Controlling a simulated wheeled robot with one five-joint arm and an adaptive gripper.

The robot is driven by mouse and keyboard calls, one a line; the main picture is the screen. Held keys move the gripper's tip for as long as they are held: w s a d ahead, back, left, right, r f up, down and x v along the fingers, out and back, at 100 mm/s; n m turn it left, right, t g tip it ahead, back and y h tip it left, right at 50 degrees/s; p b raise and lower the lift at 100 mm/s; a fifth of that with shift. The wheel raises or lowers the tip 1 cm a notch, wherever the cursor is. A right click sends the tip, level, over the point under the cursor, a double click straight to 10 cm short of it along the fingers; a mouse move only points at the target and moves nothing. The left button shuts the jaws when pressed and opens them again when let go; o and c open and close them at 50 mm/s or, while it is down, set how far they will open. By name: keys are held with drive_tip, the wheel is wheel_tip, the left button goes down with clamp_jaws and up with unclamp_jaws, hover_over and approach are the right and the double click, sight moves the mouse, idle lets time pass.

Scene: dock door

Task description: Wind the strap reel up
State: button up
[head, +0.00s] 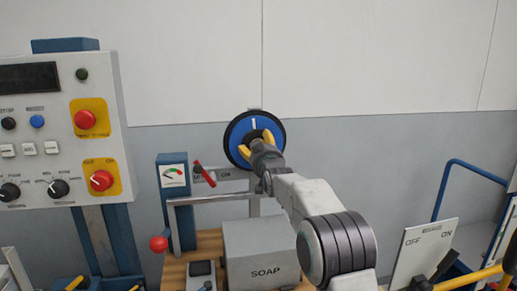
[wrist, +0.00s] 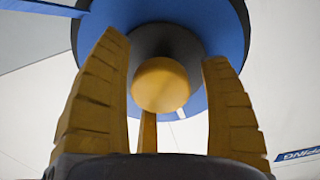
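The strap reel (head: 236,133) is a blue disc with a dark rim, upright in front of the wall in the head view. Its blue face (wrist: 226,35) fills the top of the wrist view, with a dark hub and a round yellow knob (wrist: 161,85) in the middle. My gripper (head: 256,143) is at the reel's face and hides part of it. In the wrist view, the two yellow fingers of my gripper (wrist: 164,60) stand apart, one on each side of the knob, with gaps showing. A narrow yellow bar shows below the knob.
A control panel (head: 55,165) with knobs and red buttons stands at left. A grey SOAP box (head: 258,247) sits under my arm, near a rail (head: 215,199) and a red-knobbed lever (head: 158,244). A blue-railed cart with an OFF/ON board (head: 425,250) is at right.

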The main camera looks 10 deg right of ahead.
drive_tip(key=c, duration=1.2)
drive_tip(key=shift+o, duration=0.2)
drive_tip(key=shift+f+m+b, duration=0.25)
drive_tip(key=shift+m+b, duration=0.15)
drive_tip(key=shift+b, duration=0.3)
drive_tip(key=shift+r+m, duration=0.1)
drive_tip(key=shift+m, duration=0.3)
drive_tip(key=o, duration=1)
drive_tip(key=shift+o, duration=1.4)
drive_tip(key=shift+r, duration=0.1)
drive_tip(key=shift+s, duration=0.15)
drive_tip(key=s, duration=1.1)
drive_tip(key=shift+s, duration=0.35)
